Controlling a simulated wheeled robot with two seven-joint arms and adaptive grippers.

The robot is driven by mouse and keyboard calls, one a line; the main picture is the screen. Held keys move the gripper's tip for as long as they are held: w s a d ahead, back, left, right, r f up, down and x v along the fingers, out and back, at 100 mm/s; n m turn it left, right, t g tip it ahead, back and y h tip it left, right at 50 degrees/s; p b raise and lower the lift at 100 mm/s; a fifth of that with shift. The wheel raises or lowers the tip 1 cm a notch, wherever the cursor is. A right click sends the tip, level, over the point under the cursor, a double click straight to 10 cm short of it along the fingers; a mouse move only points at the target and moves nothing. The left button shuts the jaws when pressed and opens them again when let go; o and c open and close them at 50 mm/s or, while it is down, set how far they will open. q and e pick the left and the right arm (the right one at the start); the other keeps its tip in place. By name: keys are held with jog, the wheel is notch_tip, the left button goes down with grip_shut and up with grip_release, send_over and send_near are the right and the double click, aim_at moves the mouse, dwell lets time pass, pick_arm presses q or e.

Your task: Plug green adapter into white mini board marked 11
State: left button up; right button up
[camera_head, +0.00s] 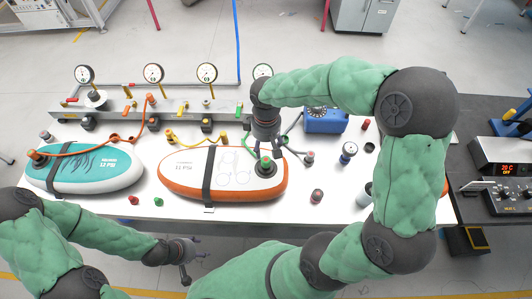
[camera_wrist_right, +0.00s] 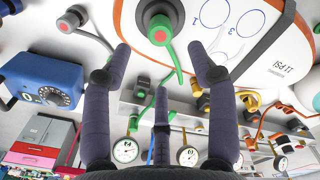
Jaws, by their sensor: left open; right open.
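The white mini board (camera_head: 222,172) with an orange edge is marked 11 PSI and lies on the white table under a dark strap. The green adapter (camera_head: 265,164) sits at the dark round valve on the board's right end; it also shows in the right wrist view (camera_wrist_right: 160,28), with a red centre and a green tail. I cannot tell how deeply it is seated. My right gripper (camera_head: 268,152) is open just above the adapter, its fingers apart around it without clear contact. My left gripper (camera_head: 188,262) is open and empty in front of the table edge.
A teal board (camera_head: 85,173) marked 12 PSI lies to the left. A metal manifold (camera_head: 150,107) with gauges and coloured valves runs behind. A blue box (camera_head: 325,121) stands at the back right. Small red and green caps (camera_head: 155,204) lie near the front edge.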

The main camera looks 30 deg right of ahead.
jog(key=shift+r, duration=1.5)
